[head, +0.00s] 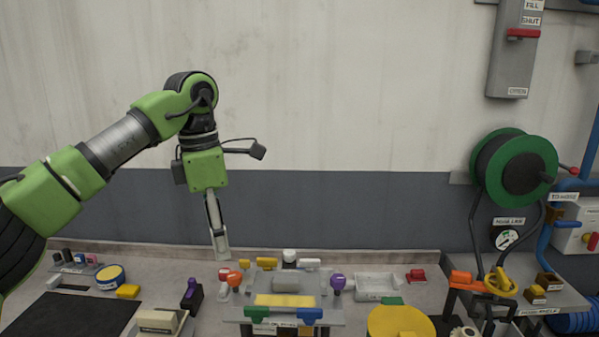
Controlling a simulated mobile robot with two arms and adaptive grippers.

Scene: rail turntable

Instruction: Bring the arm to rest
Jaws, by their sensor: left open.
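My left arm comes in from the left, green and silver, raised and bent at the elbow. Its left gripper (219,243) points down above the bench, just left of the fixture. The gripper is seen edge-on, open, with nothing visible between its fingers. Its tips appear close to a small red piece (224,273), but I cannot tell the gap in depth. My right gripper is not in view.
The bench holds a grey fixture (334,307) with coloured knobs, a yellow disc (400,322), a grey tray (377,287) and a black mat (75,315). A green hose reel (515,167) hangs on the right. The wall area above the bench's middle is clear.

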